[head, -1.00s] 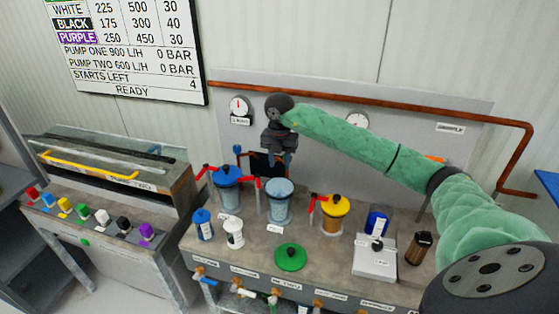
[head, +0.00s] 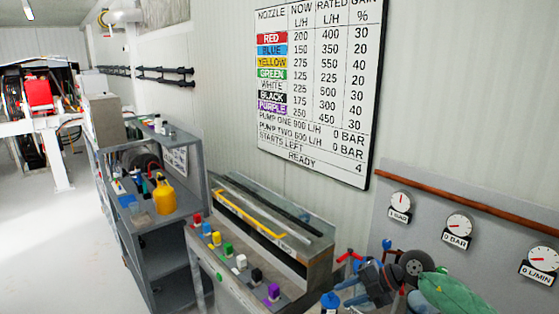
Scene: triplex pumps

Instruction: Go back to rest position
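My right gripper (head: 350,290) shows at the bottom right, with my green arm coming in from the right edge. It is over the pump bench, close to a blue part and a red valve handle (head: 349,259). Its fingertips are small and overlap these parts, so I cannot tell whether they are apart. My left gripper is not in view. Most of the bench top and its jars are below the picture.
A bench with several coloured nozzles (head: 273,291) stands at the bottom centre. A grey shelf (head: 150,216) with a yellow jug (head: 165,195) is to its left. Gauges (head: 457,230) sit on the back panel at right. A chart (head: 317,90) hangs above. Open floor lies far left.

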